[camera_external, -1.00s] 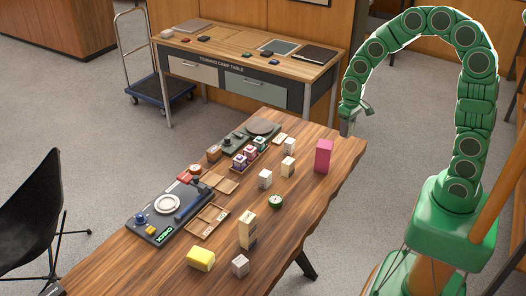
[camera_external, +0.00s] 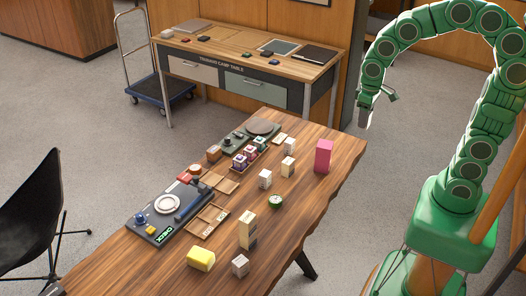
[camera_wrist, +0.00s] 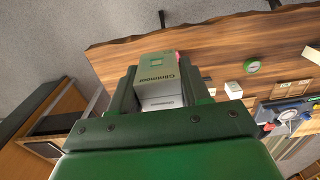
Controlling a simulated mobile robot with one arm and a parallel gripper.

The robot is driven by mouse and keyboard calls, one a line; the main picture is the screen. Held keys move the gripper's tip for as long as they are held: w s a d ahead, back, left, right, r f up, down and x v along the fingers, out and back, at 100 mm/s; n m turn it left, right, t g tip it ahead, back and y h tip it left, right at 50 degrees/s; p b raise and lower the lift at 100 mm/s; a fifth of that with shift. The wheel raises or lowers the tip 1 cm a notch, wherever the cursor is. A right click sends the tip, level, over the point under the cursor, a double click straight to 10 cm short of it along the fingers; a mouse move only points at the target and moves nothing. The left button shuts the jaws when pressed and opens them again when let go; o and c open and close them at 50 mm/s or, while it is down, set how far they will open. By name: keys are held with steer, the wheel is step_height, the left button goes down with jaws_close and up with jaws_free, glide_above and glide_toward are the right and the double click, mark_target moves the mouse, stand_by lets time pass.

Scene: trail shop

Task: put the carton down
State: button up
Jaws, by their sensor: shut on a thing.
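My gripper (camera_external: 377,97) is at the right, beyond the far right edge of the wooden table (camera_external: 318,222) and above the floor. In the wrist view my gripper (camera_wrist: 158,93) is shut on a pale grey carton (camera_wrist: 155,70) with dark lettering on its face. The carton sits between the two fingers, and its lower part is hidden by my gripper.
A pink box (camera_external: 323,156) stands near the table's far right end.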

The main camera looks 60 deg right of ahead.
steer(key=shift+s+a+r, duration=0.4)
steer(key=shift+s+r, duration=0.05)
steer(key=shift+r, duration=0.15)
steer(key=w+f, duration=0.4)
steer(key=w, duration=0.5)
glide_above(325, 144)
steer(key=f, duration=0.5)
steer(key=shift+s+f, duration=0.15)
steer(key=shift+s, duration=0.1)
steer(key=shift+w+f, duration=0.25)
steer(key=shift+f, duration=1.55)
steer(key=shift+f, duration=0.1)
steer(key=o, duration=1.1)
steer(key=shift+c, duration=0.2)
